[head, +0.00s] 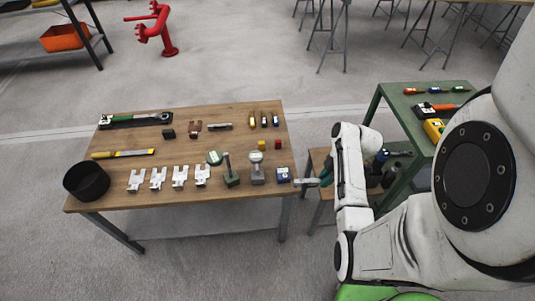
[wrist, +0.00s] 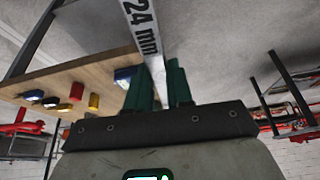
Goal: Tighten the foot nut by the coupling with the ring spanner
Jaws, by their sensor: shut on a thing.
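My gripper (wrist: 158,85) has green fingers and is shut on a flat metal spanner marked "24 mm" (wrist: 142,25) in the wrist view. The spanner runs away from the fingers and out of the top of that picture, so its working end is hidden there. In the head view my gripper (head: 325,177) is at the right edge of the wooden table, and the pale spanner (head: 306,182) points left towards that edge. I cannot tell whether it touches the table. No foot nut, coupling or pumpset can be made out in either view.
A green cart (head: 400,105) with tools stands right.

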